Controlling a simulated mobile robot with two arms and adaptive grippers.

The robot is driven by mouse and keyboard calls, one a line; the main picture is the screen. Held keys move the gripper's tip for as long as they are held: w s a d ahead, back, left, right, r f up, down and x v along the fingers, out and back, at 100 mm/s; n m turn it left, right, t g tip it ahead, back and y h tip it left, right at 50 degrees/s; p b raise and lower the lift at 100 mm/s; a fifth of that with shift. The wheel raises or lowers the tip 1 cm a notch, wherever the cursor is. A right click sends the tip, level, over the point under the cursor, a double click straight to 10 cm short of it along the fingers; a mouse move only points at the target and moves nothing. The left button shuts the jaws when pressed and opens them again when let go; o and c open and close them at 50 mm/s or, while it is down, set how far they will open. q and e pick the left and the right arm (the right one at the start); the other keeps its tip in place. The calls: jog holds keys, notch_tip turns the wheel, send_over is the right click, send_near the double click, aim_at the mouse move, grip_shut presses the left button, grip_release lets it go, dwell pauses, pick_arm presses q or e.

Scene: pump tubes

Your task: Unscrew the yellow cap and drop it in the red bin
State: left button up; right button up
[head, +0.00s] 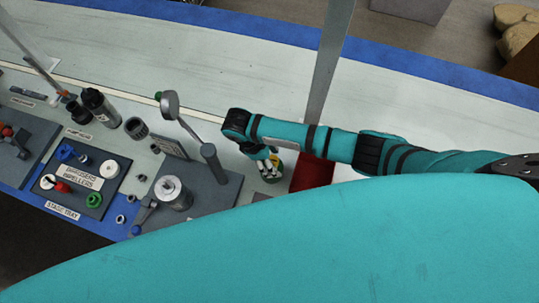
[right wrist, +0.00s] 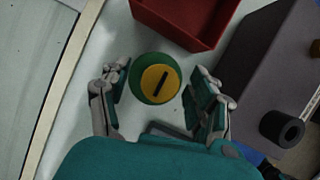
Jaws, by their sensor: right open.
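The yellow cap (right wrist: 160,84), with a dark slot across it, sits on a round green container (right wrist: 138,71) in the right wrist view. In the head view the green container (head: 270,179) shows only partly below my right gripper (head: 267,165). My right gripper (right wrist: 158,82) is open, with one finger on each side of the container and gaps visible to both. The red bin (right wrist: 207,41) is just above them in the right wrist view. In the head view the bin (head: 311,177) is right of the gripper, partly behind my arm. My left gripper is not in view.
A grey block (right wrist: 262,68) stands right of the container in the right wrist view. In the head view a grey post (head: 210,160) and a metal cylinder (head: 173,193) stand to the left, beyond them a labelled parts tray (head: 53,197). The bench behind the arm is clear.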

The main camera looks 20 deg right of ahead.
jog(key=c, duration=1.2)
jog(key=o, duration=0.4)
jog(key=shift+c, duration=0.2)
grip_shut()
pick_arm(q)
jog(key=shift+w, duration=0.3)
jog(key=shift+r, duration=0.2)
pick_arm(e)
jog(key=shift+r, duration=0.15)
jog(key=shift+w+r+p, duration=0.15)
jog(key=shift+r+p, duration=0.25)
jog(key=shift+p, duration=0.2)
jog(key=shift+r+p, duration=0.4)
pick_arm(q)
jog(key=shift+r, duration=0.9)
